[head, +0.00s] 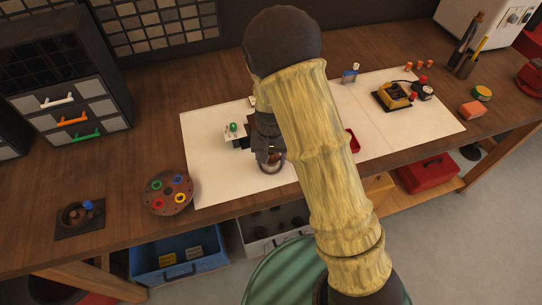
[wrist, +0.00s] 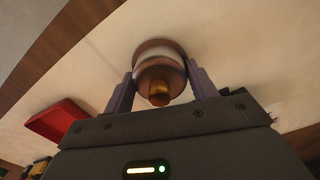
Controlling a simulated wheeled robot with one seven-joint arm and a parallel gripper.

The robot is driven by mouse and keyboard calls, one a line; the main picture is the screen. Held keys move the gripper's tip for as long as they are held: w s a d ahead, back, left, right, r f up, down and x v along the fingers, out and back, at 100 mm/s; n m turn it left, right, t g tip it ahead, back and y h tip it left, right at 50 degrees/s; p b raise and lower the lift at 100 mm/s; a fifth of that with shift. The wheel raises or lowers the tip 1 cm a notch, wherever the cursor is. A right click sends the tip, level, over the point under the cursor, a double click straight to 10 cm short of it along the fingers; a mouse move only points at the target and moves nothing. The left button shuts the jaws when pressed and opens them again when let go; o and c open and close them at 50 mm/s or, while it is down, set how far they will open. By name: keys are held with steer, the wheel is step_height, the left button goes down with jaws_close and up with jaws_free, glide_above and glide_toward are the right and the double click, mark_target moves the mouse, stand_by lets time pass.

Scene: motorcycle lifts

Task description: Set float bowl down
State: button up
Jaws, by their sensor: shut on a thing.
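The float bowl (wrist: 158,70) is a round copper-brown cup with a pale band and a brass tip. My gripper (wrist: 160,80) is shut on it, with one finger on each side of it. In the head view my gripper (head: 268,148) is over the white mat (head: 213,175), left of its middle, and the bowl (head: 270,164) shows just below the fingers. I cannot tell whether the bowl touches the mat. My arm hides part of the mat behind it.
A round tray with coloured rings (head: 168,192) lies at the mat's left corner. A small white block with a green top (head: 233,130) stands close left of my gripper. A red tray (head: 353,140) is to the right, partly behind my arm. The mat's front left is bare.

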steer(key=shift+f, duration=0.15)
steer(key=o, duration=1)
step_height(320, 180, up, 12)
steer(key=shift+r+b, duration=0.2)
steer(key=shift+b, duration=0.65)
steer(key=s+d+t, duration=0.1)
steer(key=s+d, duration=0.3)
steer(key=s+d+r, duration=0.1)
steer(key=s+d, duration=0.3)
steer(key=d, duration=0.1)
steer(key=s+d+r+t, duration=0.1)
steer(key=s+d, duration=0.3)
steer(key=shift+s+d+r+t, duration=0.1)
steer(key=shift+s+d+t, duration=0.15)
steer(key=shift+d+t, duration=0.05)
